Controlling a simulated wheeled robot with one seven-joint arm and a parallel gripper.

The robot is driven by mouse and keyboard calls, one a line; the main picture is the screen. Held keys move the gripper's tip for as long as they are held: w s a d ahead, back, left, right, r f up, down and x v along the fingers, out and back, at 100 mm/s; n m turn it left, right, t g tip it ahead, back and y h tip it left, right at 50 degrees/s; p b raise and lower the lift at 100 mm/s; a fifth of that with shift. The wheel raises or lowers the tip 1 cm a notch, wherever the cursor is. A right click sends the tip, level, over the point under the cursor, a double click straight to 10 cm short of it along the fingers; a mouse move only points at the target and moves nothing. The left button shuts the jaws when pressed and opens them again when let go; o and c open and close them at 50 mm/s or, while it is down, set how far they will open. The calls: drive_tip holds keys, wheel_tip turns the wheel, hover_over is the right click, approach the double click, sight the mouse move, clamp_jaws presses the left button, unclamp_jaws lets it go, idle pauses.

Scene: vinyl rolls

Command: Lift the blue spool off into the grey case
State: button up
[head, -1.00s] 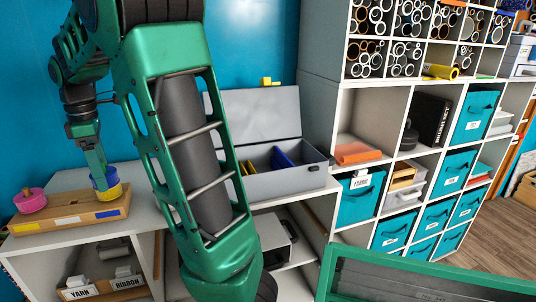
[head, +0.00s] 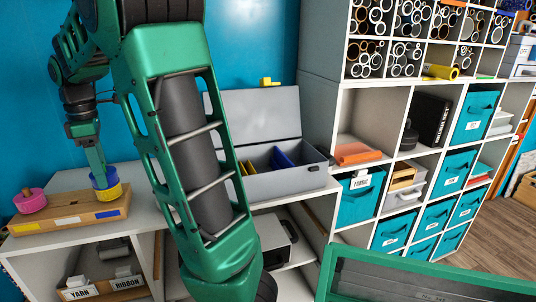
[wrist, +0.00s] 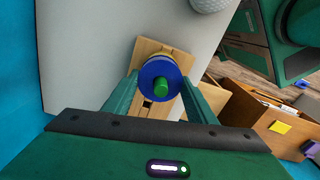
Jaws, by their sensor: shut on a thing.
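The blue spool (head: 104,180) sits on top of a yellow spool (head: 108,192) at the right end of a wooden stand (head: 70,219). In the wrist view the blue spool (wrist: 150,72) shows as a disc around a green peg (wrist: 161,87). My gripper (head: 101,174) points down with its fingers on either side of the blue spool, shut on it. The spool still appears seated over the peg. The grey case (head: 285,182) stands open on the same shelf top to the right, behind my large arm link.
A pink spool (head: 30,201) is at the stand's left end. The case's raised lid (head: 260,115) is at its back, with blue and yellow pieces inside. A tall cubby shelf (head: 318,105) stands right of the case. My arm link hides the shelf top between.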

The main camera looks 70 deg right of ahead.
drive_tip(key=shift+r, duration=4.65)
